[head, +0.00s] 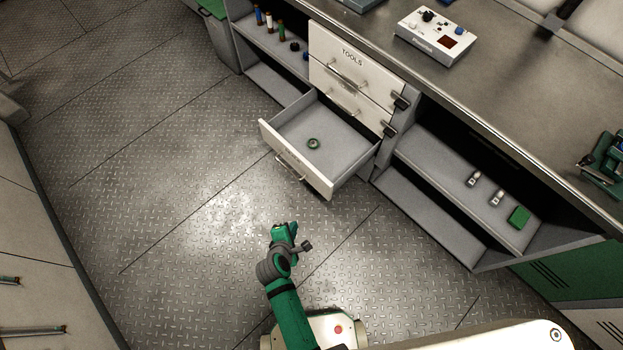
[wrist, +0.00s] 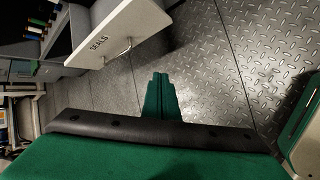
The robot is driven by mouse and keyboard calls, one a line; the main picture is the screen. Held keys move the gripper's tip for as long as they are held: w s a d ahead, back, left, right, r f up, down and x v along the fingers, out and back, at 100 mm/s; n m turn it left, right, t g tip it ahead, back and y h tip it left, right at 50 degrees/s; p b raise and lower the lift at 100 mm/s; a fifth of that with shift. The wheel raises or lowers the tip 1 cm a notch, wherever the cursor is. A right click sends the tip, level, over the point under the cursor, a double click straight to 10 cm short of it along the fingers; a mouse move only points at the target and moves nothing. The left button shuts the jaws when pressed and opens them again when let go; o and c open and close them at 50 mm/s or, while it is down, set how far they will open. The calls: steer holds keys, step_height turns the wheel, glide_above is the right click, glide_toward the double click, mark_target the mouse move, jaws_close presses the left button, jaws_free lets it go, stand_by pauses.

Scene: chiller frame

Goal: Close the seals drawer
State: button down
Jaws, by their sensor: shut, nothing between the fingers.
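The seals drawer (head: 296,165) is the bottom drawer of the white drawer stack and stands pulled out over the floor. A small green ring (head: 313,143) lies inside it. Its front carries a bar handle (head: 290,168). In the wrist view the drawer front (wrist: 108,30), lettered SEALS, is at the upper left, with its handle (wrist: 118,52) below the lettering. My gripper (head: 284,228) is shut and empty, in front of the drawer and apart from it. In the wrist view its fingers (wrist: 160,88) point toward the floor to the right of the drawer front.
The tools drawer (head: 352,62) and the drawer below it (head: 345,100) are shut. Open shelves (head: 455,185) with small parts lie to the right. A white control box (head: 435,36) stands on the counter. The metal floor (head: 160,180) left of the drawer is clear.

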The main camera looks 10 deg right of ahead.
steer(key=w+r+n+g+h, duration=0.1)
steer(key=w+r+n+h, duration=0.15)
steer(key=w, duration=0.35)
steer(key=w+r+n+g+h, duration=0.1)
steer(key=w+r+n+h, duration=0.1)
steer(key=w+n, duration=0.3)
steer(key=m, duration=0.1)
glide_toward(318, 177)
steer(key=x, duration=0.5)
steer(key=shift+a+f, duration=0.35)
steer(key=shift+f, duration=0.1)
steer(key=shift+w+d, duration=0.25)
steer(key=shift+d, duration=0.1)
